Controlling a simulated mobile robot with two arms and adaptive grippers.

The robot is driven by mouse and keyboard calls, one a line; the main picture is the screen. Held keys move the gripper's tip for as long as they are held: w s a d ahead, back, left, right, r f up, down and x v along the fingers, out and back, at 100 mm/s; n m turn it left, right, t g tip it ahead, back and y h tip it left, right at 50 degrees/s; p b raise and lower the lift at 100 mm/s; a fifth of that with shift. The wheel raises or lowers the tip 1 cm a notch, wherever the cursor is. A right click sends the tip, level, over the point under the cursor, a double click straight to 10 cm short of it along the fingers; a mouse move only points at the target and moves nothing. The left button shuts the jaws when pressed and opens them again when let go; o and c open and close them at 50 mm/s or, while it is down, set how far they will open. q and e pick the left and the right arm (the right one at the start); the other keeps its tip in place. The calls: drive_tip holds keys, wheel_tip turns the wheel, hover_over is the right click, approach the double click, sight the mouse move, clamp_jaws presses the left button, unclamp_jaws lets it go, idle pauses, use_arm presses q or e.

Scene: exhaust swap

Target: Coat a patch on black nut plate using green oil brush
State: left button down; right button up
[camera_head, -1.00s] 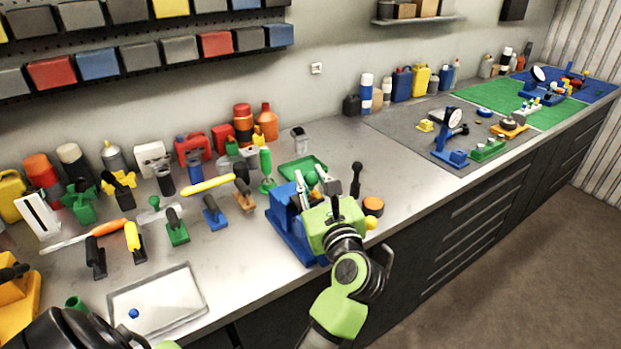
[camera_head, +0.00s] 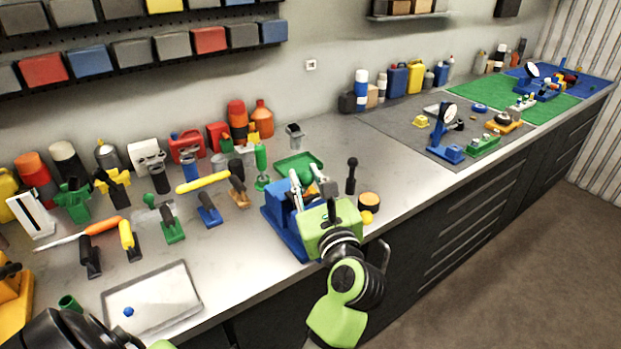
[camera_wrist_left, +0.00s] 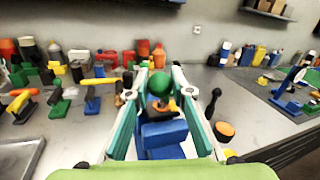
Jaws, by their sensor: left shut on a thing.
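My left gripper (camera_head: 311,186) is over the blue fixture (camera_head: 281,222) at the front edge of the bench. Its fingers stand on either side of a green rounded piece (camera_wrist_left: 160,84), seen in the left wrist view, and are shut on it; it appears to be the top of the green oil brush. Its bristles are hidden. In that view the blue fixture (camera_wrist_left: 163,140) lies below and between the fingers. I cannot make out the black nut plate; the gripper and fixture may hide it. My right gripper is not in view.
A black-knobbed lever (camera_head: 352,172) and an orange-topped round part (camera_head: 369,200) stand close right of the gripper. A green tray (camera_head: 298,162) lies behind. Several handled tools stand to the left, near a pale tray (camera_head: 190,322).

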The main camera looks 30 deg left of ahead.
use_arm(q)
drive_tip(key=shift+s+d+f, duration=0.15)
drive_tip(key=shift+s+f, duration=0.05)
drive_tip(key=shift+f, duration=0.1)
drive_tip(key=shift+w+a+r, duration=0.15)
drive_tip(key=shift+a, duration=0.5)
drive_tip(key=shift+w+a+f, duration=0.25)
drive_tip(key=shift+a, duration=0.15)
drive_tip(key=shift+a+r, duration=0.1)
drive_tip(key=shift+a, duration=0.05)
drive_tip(key=shift+s+a+r, duration=0.1)
drive_tip(key=shift+s+a, duration=0.1)
drive_tip(key=shift+a, duration=0.9)
drive_tip(key=shift+d, duration=0.15)
